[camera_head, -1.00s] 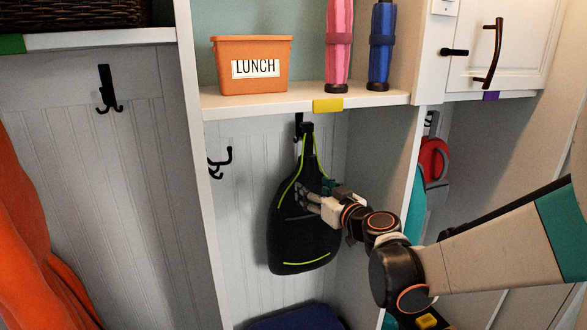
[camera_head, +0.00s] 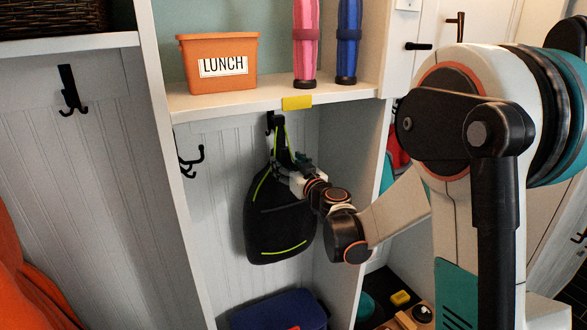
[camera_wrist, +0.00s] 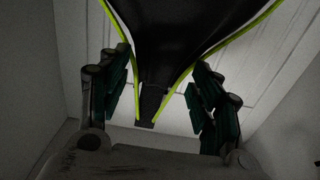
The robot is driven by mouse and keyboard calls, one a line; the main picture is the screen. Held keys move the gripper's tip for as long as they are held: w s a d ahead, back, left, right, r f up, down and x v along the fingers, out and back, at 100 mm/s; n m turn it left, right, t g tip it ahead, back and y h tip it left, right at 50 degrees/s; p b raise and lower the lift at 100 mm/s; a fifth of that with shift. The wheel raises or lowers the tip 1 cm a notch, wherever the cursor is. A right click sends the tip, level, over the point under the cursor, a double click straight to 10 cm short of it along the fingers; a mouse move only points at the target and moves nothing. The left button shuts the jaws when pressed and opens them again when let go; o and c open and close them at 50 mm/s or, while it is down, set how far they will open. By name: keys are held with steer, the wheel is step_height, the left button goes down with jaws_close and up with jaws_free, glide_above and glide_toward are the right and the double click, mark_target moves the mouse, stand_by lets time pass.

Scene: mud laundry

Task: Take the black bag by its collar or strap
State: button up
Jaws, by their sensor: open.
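The black bag (camera_head: 278,220) with yellow-green piping hangs from a dark wall hook (camera_head: 270,123) in the middle cubby. Its body narrows upward to a collar and strap (camera_head: 281,138). My gripper (camera_head: 284,170) is at the bag's upper right, just below the strap. In the wrist view, my gripper (camera_wrist: 162,65) is open, with one dark green finger on each side of the bag's narrow collar (camera_wrist: 153,98). Gaps show between both fingers and the collar. The bag's body (camera_wrist: 175,25) fills the top of that view. In the head view, the gripper covers part of the bag's upper right edge.
A shelf (camera_head: 228,109) above holds an orange LUNCH bin (camera_head: 205,68), a pink bottle (camera_head: 305,50) and a blue bottle (camera_head: 348,50). A cubby divider (camera_head: 357,170) stands right of the bag. An empty double hook (camera_head: 188,162) is left. A blue object (camera_head: 280,312) lies below.

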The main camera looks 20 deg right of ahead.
mark_target(280, 148)
steer(key=shift+w+a+b, duration=0.15)
steer(key=shift+w+a, duration=0.05)
steer(key=shift+w, duration=0.7)
steer(key=shift+w+a+b, duration=0.15)
steer(key=shift+w, duration=0.75)
steer(key=shift+w+a+b, duration=0.15)
steer(key=shift+w+a, duration=0.05)
steer(key=shift+w, duration=0.7)
steer(key=shift+r, duration=0.1)
steer(key=c, duration=1)
steer(key=shift+r, duration=0.1)
steer(key=shift+r, duration=0.3)
steer(key=c, duration=0.3)
steer(key=shift+r+p, duration=0.85)
steer(key=shift+r, duration=0.3)
